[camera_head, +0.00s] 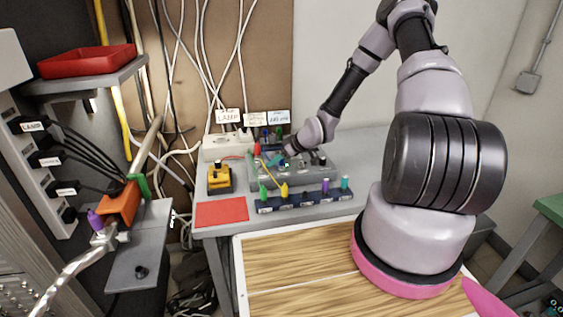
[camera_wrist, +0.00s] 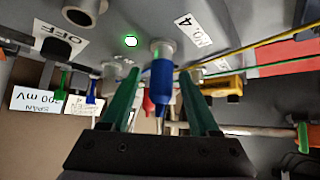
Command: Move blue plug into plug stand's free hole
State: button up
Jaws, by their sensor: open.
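The blue plug (camera_wrist: 162,80) sits in a grey socket on the grey device panel, beside a label reading 4, in the wrist view. My gripper (camera_wrist: 158,90) is open, with one green finger on each side of the blue plug; gaps show between the fingers and the plug. In the head view my gripper (camera_head: 279,159) is over the grey device (camera_head: 318,178). The dark blue plug stand (camera_head: 304,201) is at the table's front. It holds a green plug (camera_head: 263,194), yellow plug (camera_head: 284,191), purple plug (camera_head: 325,186) and teal plug (camera_head: 345,184). A gap shows between yellow and purple.
A yellow-and-black device (camera_head: 219,179) and a red mat (camera_head: 221,211) lie left of the stand. Yellow and red leads run from the grey device. White label cards (camera_head: 254,117) stand behind. A shelf with a red tray (camera_head: 87,62) is at the left.

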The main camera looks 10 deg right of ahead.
grip_shut()
notch_tip(320, 180, up, 10)
dwell(0.6)
